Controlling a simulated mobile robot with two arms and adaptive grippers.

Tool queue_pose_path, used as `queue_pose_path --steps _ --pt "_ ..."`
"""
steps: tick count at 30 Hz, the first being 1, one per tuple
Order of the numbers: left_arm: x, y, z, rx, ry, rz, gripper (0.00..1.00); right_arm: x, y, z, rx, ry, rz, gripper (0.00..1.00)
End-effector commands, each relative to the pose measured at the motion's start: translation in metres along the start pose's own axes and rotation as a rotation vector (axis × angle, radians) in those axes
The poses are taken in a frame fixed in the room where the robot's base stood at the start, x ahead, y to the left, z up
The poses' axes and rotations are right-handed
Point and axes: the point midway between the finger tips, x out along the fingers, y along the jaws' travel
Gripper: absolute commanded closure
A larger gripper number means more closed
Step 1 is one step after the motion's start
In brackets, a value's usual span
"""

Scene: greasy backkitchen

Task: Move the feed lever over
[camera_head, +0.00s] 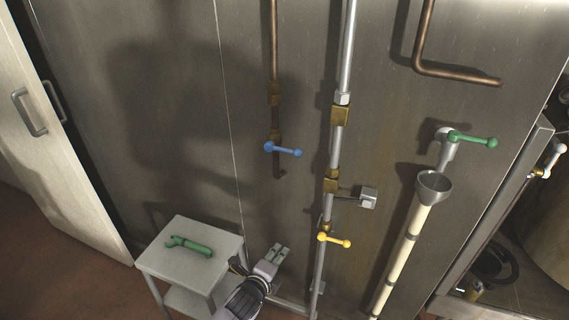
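Several levers show, and I cannot tell by label which is the feed lever. A blue lever (284,151) sits on the copper pipe at the middle. A yellow lever (336,240) sits low on the steel pipe (346,50), pointing right. A green lever (473,139) sits on a grey fitting above a funnel (433,185). A loose green handle (190,246) lies on the small grey table (160,262). My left gripper (277,254) is low in the middle, left of the yellow lever and apart from it. Its finger gap is too small to judge. My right gripper is out of view.
Brass fittings and a grey square-ended side stub (368,197) stick out from the steel pipe. A pale pipe (403,250) runs down below the funnel. A bent copper pipe (425,70) is at upper right. A pale cabinet door (60,150) stands at left.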

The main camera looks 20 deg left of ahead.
Motion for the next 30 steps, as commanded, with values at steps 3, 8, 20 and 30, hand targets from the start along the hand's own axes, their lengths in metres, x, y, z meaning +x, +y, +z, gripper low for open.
queue_pose_path --steps 3,8,20,30 --pt "-0.018 -0.099 0.016 0.188 -0.039 -0.137 0.70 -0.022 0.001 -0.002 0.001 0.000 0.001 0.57" --pt "-0.048 -0.198 0.031 0.411 -0.118 -0.282 0.70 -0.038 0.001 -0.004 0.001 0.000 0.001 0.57" --pt "-0.074 -0.271 0.043 0.594 -0.209 -0.387 0.70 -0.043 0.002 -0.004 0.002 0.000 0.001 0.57" --pt "-0.031 -0.288 0.046 0.591 -0.209 -0.387 0.70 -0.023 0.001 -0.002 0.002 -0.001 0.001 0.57"
